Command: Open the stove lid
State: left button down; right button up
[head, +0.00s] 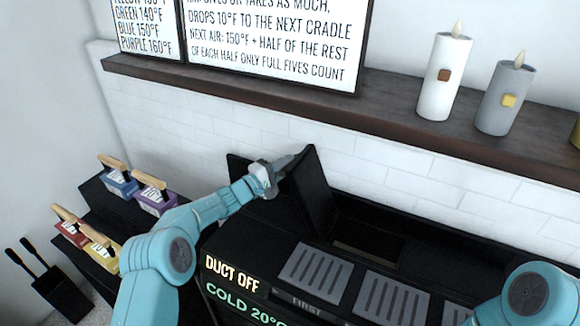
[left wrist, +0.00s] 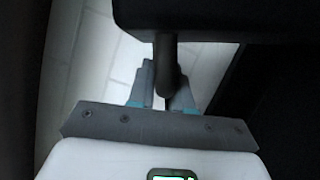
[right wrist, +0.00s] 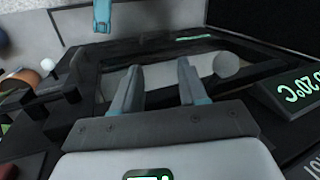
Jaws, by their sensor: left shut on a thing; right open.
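The black stove (head: 250,240) stands against the tiled wall. Its front reads "DUCT OFF" and "COLD 20°C". A black lid panel (head: 318,190) stands steeply raised at the stove's left part, with a dark opening to its right. My left gripper (head: 284,166) is at the panel's upper edge. In the left wrist view my left gripper (left wrist: 167,90) is shut on a dark handle rod (left wrist: 166,55) below a black panel (left wrist: 210,20). My right gripper (right wrist: 158,92) is open and empty in the right wrist view, over the dark stove area; its fingers are outside the head view.
A dark wooden shelf (head: 330,108) with a white candle (head: 443,80) and a grey candle (head: 506,97) runs above the stove. Colored blocks with wooden handles, including a purple one (head: 155,200), stand on black steps at left. Slotted grey plates (head: 314,275) lie along the stove's front.

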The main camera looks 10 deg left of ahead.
pick_arm(q)
jog(key=shift+d+f, duration=0.15)
jog(key=shift+f, duration=0.25)
jog(key=c, duration=1.3)
grip_release()
jog(key=shift+c, duration=0.2)
jog(key=shift+o, duration=1.1)
jog(key=shift+r, duration=0.15)
jog(key=b+v, duration=0.2)
jog(key=v, duration=1.4)
jog(key=shift+s, duration=0.2)
jog(key=shift+r, duration=0.15)
